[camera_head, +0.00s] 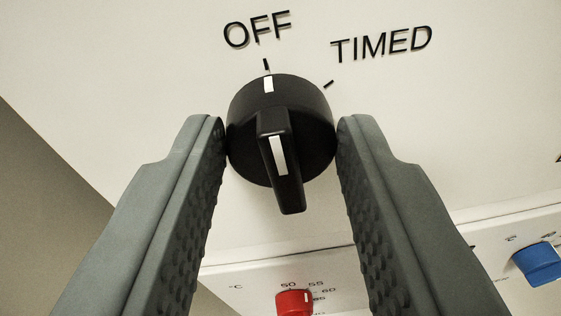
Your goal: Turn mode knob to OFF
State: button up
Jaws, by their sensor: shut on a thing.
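The black mode knob (313,131) sits on a white panel in the middle of the view. It has a raised bar grip with a white stripe, and a white mark on its rim. The rim mark lines up with the tick under the OFF label (257,30). The TIMED label (381,44) and its tick are to the right. My gripper (281,138) has its two grey fingers on the left and right sides of the knob, with the tips touching its round rim.
Below, a lower white panel carries a red knob (293,302) with a temperature scale in °C. A blue knob (540,264) is at the right. The panel's left edge (60,152) slants down on the left.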

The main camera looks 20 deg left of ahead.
jog(key=shift+f, duration=0.15)
jog(key=o, duration=1)
jog(key=shift+w, duration=0.1)
jog(key=shift+s+d+r, duration=0.1)
jog(key=shift+s+r, duration=0.1)
jog(key=shift+s, duration=0.3)
jog(key=v, duration=1.6)
jog(key=shift+s, duration=0.25)
